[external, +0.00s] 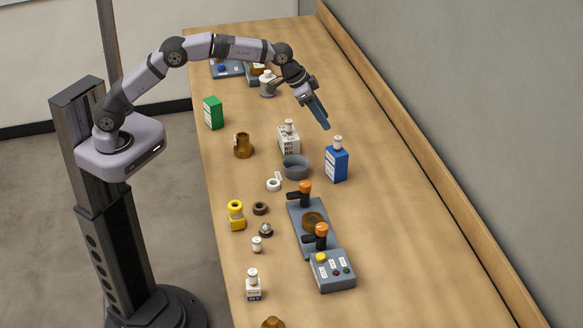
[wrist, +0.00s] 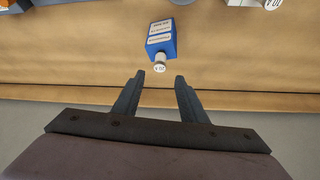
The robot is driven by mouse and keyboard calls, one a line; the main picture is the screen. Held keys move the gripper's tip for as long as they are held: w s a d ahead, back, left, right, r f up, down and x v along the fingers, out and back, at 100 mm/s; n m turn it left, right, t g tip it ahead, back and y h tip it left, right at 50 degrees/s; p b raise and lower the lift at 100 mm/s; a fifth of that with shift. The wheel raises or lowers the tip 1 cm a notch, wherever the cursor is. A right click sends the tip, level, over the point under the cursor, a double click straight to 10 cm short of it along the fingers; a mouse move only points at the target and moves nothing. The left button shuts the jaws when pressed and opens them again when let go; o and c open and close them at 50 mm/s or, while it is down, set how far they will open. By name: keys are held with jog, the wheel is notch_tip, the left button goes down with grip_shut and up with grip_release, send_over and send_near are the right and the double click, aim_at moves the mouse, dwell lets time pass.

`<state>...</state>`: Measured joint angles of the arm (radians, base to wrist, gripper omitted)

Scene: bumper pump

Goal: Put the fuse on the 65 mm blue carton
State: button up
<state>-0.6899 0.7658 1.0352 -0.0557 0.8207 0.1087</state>
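The blue carton (external: 337,164) stands upright on the bench, right of the grey bowl. A white fuse (external: 338,143) stands on its top. In the wrist view the blue carton (wrist: 161,40) is ahead of the fingers, with the fuse (wrist: 160,65), marked 20A, at its near end. My gripper (external: 323,119) is above and a little behind the carton, apart from both. The fingers of my gripper (wrist: 159,78) are spread with nothing between them.
A lever panel (external: 313,229) and control box (external: 332,271) lie nearer the camera. The bench right of the blue carton is clear up to the wooden back ledge.

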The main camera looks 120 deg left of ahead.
jog(key=shift+s+d+r, duration=0.15)
jog(key=shift+s+r, duration=0.1)
jog(key=shift+r, duration=0.25)
jog(key=s+d+f+m+g+h, duration=0.1)
jog(key=s+d+f+m, duration=0.15)
jog(key=d, duration=1.05)
jog(key=s+d+f+m+g+h, duration=0.15)
jog(key=s+d, duration=0.25)
jog(key=d, duration=0.8)
jog(key=s+d+f+m+g, duration=0.1)
jog(key=s+d+f, duration=0.2)
jog(key=s+d, duration=0.5)
jog(key=s+d+f+m+g, duration=0.1)
jog(key=s+d+f, duration=0.3)
jog(key=s+d, duration=0.4)
jog(key=s+m+h, duration=0.1)
jog(key=s, duration=0.5)
jog(key=shift+s, duration=0.25)
